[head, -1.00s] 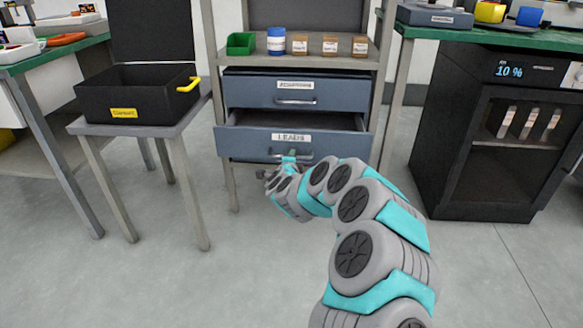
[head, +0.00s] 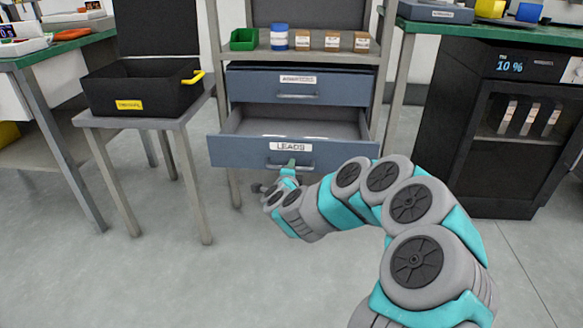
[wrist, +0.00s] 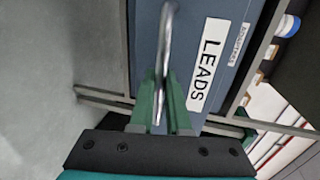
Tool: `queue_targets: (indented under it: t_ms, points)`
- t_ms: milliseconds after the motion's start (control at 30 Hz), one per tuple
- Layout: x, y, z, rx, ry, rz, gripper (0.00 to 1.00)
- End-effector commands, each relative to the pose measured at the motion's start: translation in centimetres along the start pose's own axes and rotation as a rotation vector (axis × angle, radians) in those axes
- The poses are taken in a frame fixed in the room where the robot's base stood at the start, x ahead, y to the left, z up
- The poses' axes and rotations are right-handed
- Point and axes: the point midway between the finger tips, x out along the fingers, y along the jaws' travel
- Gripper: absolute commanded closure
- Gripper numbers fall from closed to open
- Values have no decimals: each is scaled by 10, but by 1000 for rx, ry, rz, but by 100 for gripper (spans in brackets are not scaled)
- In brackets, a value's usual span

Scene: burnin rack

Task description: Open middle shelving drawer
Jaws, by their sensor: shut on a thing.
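The middle drawer (head: 233,154) is blue-grey with a white label reading LEADS. In the head view it stands well out from the shelving unit, and its inside shows from above. Its silver bar handle (wrist: 165,50) runs up the wrist view. In the wrist view my gripper's green fingers (wrist: 162,100) are shut around the handle. The fingertips are small and partly hidden by the wrist in the head view.
A shut drawer (head: 345,90) sits above. The shelf holds a green bin (head: 243,40), a blue-and-white jar (head: 278,38) and several brown boxes (head: 332,42). A black crate (head: 140,85) rests on a small table at left. A black cabinet (head: 480,190) stands at right. The floor in front is clear.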

Motion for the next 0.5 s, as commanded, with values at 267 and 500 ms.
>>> queue_targets:
  t_ms: [267,500]
  points:
    - [0,1,0,0,1,2,71]
    - [0,1,0,0,1,1,55]
